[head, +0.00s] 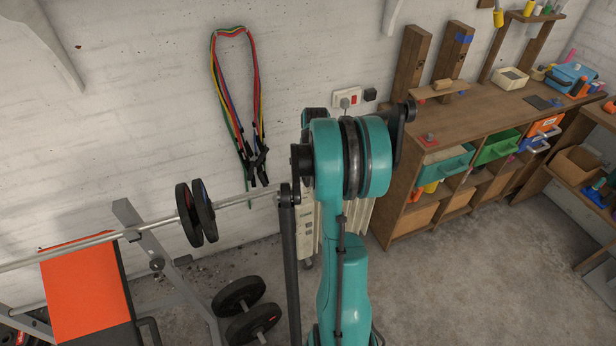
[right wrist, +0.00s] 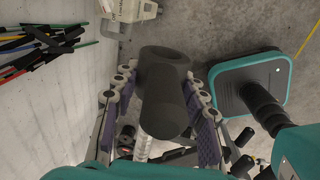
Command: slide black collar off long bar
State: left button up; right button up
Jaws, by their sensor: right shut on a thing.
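The long bar (head: 85,243) is a silver barbell lying across a rack in the head view. Its right end runs behind my teal right arm. In the right wrist view, the black collar (right wrist: 163,105) is a thick dark cylinder with a wider cross-piece. It sits between the fingers of my right gripper (right wrist: 160,76), which is shut on it. A short silver, ridged piece of the bar (right wrist: 142,148) shows just below the collar. The collar hides whether the bar still runs inside it. In the head view my arm mostly hides this grip. My left gripper is out of view.
Two black plates (head: 196,212) hang on the bar, left of my right arm. An orange bench (head: 85,292) and more plates (head: 240,296) stand below. Coloured bands (head: 237,90) hang on the brick wall. A wooden workbench (head: 480,115) is at right, with open floor before it.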

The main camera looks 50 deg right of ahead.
jog(key=shift+r, duration=0.1)
jog(key=shift+r+p, duration=1.75)
jog(key=shift+r, duration=0.7)
